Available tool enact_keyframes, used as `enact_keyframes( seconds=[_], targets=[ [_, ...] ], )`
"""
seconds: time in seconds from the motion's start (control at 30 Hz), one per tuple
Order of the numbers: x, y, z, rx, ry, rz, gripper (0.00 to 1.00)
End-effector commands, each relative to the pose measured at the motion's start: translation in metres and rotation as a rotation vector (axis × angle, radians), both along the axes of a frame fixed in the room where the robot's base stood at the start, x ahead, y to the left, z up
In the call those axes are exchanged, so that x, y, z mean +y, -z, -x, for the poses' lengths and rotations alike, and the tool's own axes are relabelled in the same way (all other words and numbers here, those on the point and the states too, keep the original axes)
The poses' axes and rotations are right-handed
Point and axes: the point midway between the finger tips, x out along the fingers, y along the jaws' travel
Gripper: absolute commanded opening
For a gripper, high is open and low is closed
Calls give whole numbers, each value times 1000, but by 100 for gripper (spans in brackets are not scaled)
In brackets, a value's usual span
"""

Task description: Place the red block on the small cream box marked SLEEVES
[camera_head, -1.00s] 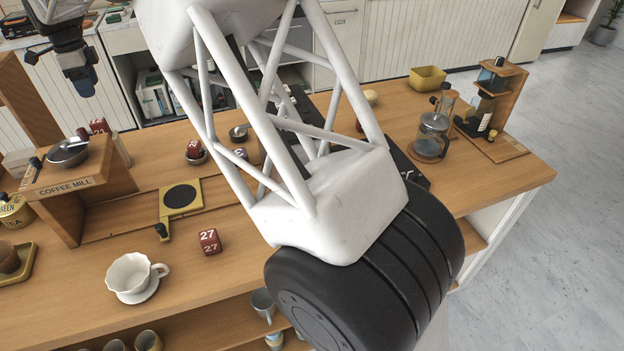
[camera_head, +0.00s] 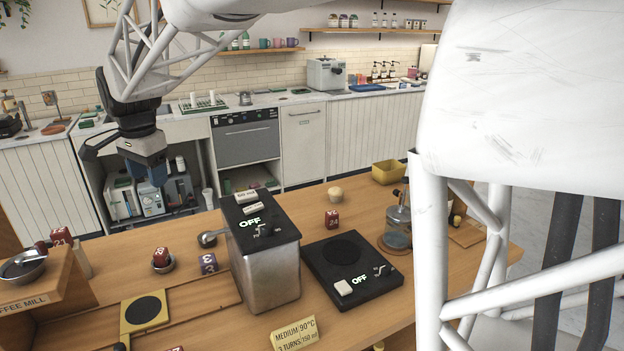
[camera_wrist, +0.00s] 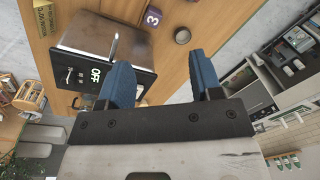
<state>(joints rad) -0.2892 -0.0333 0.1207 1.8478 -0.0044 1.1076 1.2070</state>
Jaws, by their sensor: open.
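Several red numbered blocks show in the head view. One (camera_head: 161,256) sits in a small round dish, one (camera_head: 332,217) stands on the counter behind the black scale-like plate, one (camera_head: 60,237) is at the left by the coffee mill. Another is barely visible at the bottom edge. I cannot tell which is the task's block. I cannot make out a cream box marked SLEEVES. My gripper (camera_head: 148,172), with blue fingers, hangs beyond the counter's far edge, apart from the blocks. In the wrist view my gripper (camera_wrist: 163,78) is open, with nothing between its fingers.
A metal box with a black OFF panel (camera_head: 267,275) stands mid-counter, also in the wrist view (camera_wrist: 105,38). A purple block (camera_head: 208,263) stands beside it. The black plate (camera_head: 330,285), a glass vessel (camera_head: 398,228) and a yellow tub (camera_head: 388,172) are to the right.

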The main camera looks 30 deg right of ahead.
Motion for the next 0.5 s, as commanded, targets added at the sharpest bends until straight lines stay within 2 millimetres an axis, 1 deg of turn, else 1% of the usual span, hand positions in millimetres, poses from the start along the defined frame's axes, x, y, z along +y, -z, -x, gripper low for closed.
enact_keyframes(
  seconds=[0.03,0.2,0.37,0.5],
  targets=[
    [-13,-5,14,-11,-27,1,59],
    [-48,-3,55,-28,-133,14,59],
    [-78,1,95,-46,-233,28,59],
    [-102,7,131,-59,-321,43,59]
  ],
)
